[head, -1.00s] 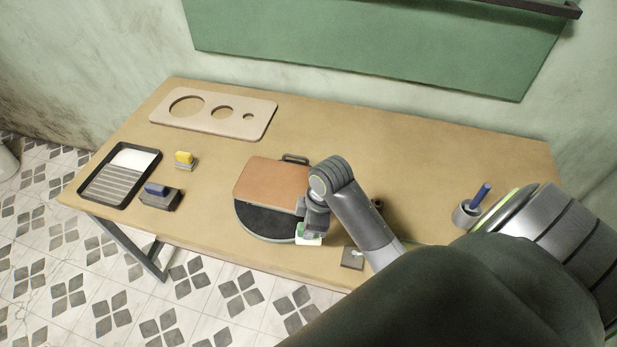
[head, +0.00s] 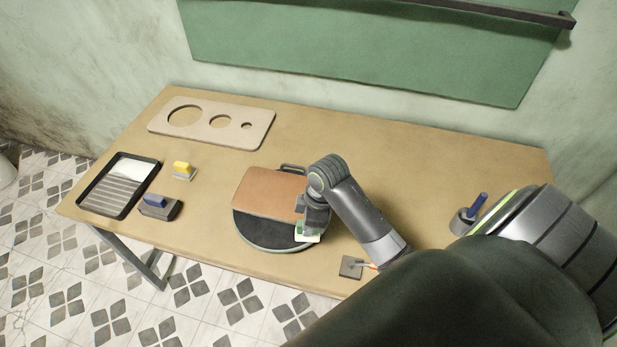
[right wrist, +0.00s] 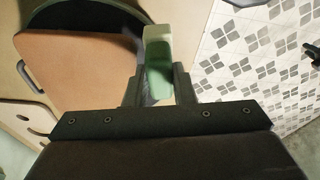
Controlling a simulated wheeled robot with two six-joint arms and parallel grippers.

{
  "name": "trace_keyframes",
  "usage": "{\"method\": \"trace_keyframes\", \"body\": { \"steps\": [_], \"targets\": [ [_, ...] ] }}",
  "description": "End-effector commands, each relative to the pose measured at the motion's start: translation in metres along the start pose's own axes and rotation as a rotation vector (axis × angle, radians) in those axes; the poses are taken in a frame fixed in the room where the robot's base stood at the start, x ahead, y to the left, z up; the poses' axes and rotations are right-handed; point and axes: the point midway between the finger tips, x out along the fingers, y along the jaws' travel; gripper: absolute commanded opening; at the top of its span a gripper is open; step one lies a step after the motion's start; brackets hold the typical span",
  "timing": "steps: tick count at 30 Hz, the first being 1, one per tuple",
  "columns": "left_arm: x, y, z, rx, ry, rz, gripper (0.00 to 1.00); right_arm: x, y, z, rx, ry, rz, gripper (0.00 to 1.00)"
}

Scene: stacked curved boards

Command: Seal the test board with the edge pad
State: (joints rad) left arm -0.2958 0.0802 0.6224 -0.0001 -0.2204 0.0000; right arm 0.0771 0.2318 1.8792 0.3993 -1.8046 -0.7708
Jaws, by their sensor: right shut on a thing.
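The brown test board (head: 268,193) lies on a round black turntable (head: 262,229), covering its back part; the board also shows in the right wrist view (right wrist: 75,65). My right gripper (head: 308,230) is at the board's right front corner. It is shut on a white and green edge pad (head: 306,238), which also shows between the fingers in the right wrist view (right wrist: 158,58). The pad is beside the board's edge; I cannot tell whether they touch. My left gripper is not in view.
A ribbed tray (head: 117,187) with a white patch, a blue-handled block (head: 160,207) and a yellow-topped pad (head: 183,170) are at left. A board with holes (head: 210,126) lies behind. A small dark square (head: 350,267) is near the front edge, a cup with a blue handle (head: 465,218) at right.

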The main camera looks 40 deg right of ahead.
Motion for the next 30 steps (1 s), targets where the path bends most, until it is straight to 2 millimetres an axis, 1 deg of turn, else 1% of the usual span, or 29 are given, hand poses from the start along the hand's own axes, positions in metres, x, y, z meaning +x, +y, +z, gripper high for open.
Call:
{"method": "trace_keyframes", "body": {
  "steps": [3, 17, 30],
  "targets": [
    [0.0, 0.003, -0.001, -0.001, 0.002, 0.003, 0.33, 0.0, 0.002, 0.0, 0.0, 0.0, 0.0, 0.0],
    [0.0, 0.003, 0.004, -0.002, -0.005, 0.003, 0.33, 0.0, 0.002, 0.0, 0.0, 0.0, 0.001, 0.0],
    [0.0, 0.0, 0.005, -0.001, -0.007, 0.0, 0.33, 0.0, 0.012, 0.0, -0.001, 0.001, 0.001, 0.0]
  ]
}}
